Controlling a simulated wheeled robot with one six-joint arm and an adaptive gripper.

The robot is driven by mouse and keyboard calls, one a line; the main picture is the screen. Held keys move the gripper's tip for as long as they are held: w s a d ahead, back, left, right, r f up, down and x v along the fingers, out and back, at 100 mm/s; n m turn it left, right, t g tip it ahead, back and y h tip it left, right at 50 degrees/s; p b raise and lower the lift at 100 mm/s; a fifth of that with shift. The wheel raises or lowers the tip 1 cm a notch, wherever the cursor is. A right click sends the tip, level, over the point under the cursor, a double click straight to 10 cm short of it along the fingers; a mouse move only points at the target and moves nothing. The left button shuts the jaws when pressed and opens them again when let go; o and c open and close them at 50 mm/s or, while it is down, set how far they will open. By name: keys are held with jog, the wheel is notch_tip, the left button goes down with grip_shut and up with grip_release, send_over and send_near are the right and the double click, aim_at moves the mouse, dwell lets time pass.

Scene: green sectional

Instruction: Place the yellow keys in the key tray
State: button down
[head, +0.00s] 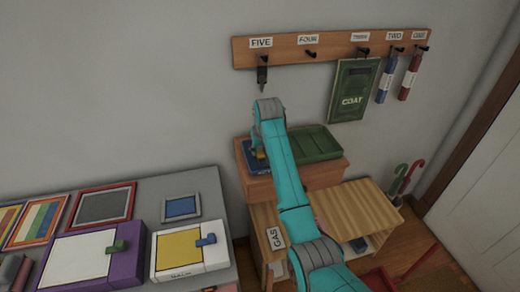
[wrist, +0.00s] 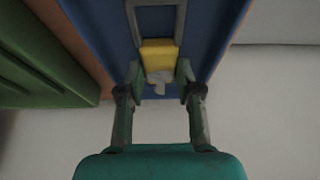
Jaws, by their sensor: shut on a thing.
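My gripper (wrist: 160,80) is shut on the yellow keys (wrist: 158,55), which show as a yellow block with a small pale part between the fingers in the wrist view. The blue tray (wrist: 100,22), which I take as the key tray, fills the background behind the keys there. In the head view the blue tray (head: 245,154) sits on top of a wooden cabinet, partly hidden by my teal arm. A small yellow patch of the keys (head: 260,153) shows over it. I cannot tell whether the keys touch the tray floor.
A green tray (head: 316,143) stands right beside the blue tray. A lower wooden unit (head: 358,208) is at right, a grey table (head: 190,187) at left.

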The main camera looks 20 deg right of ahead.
jog(key=shift+f, duration=0.1)
jog(key=c, duration=0.8)
grip_release()
jog(key=v, duration=1.2)
jog(key=shift+s, duration=0.1)
